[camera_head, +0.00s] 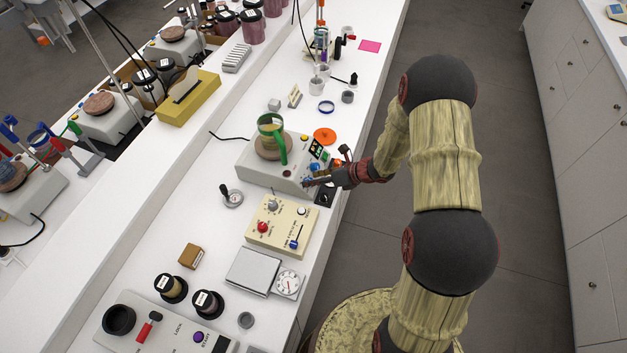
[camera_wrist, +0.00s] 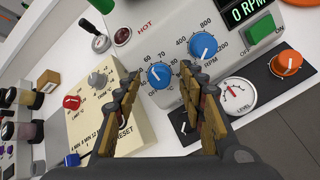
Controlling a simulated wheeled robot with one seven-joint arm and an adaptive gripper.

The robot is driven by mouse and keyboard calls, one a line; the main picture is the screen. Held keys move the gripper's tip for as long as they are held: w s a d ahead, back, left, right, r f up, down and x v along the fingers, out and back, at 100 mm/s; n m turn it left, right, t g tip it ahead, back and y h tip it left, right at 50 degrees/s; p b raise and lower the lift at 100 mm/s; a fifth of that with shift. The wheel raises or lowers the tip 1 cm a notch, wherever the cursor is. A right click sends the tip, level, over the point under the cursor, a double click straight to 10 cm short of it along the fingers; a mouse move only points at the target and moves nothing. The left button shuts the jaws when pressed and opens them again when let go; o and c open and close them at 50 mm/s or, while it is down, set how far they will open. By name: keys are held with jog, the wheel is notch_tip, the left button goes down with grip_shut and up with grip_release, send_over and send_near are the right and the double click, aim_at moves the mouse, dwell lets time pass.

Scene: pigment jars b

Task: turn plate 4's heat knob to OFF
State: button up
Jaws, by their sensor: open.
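The hot plate unit (camera_head: 255,160) stands on the bench with a green-handled beaker (camera_head: 271,135) on its round top. In the wrist view its front panel shows a blue knob (camera_wrist: 159,76) with a printed scale and OFF at its lower left, which looks like the heat knob. Its white mark is too small to read surely, but it does not seem to face OFF. A second blue knob (camera_wrist: 203,46), marked RPM, sits to its right. No plate number is legible. My gripper (camera_head: 306,183) is open at the panel; its fingers (camera_wrist: 159,72) appear on either side of the first blue knob, contact unclear.
A beige control box (camera_head: 282,226) with a red knob (camera_wrist: 72,102) and grey knob (camera_wrist: 98,80) stands close by. A round level gauge (camera_wrist: 236,94), an orange knob (camera_wrist: 287,62) and a green switch (camera_wrist: 262,28) lie to the right in the wrist view.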

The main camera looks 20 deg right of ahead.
jog(key=shift+w+a+f, duration=0.15)
jog(key=shift+a+f, duration=0.05)
jog(key=shift+c, duration=0.3)
grip_shut()
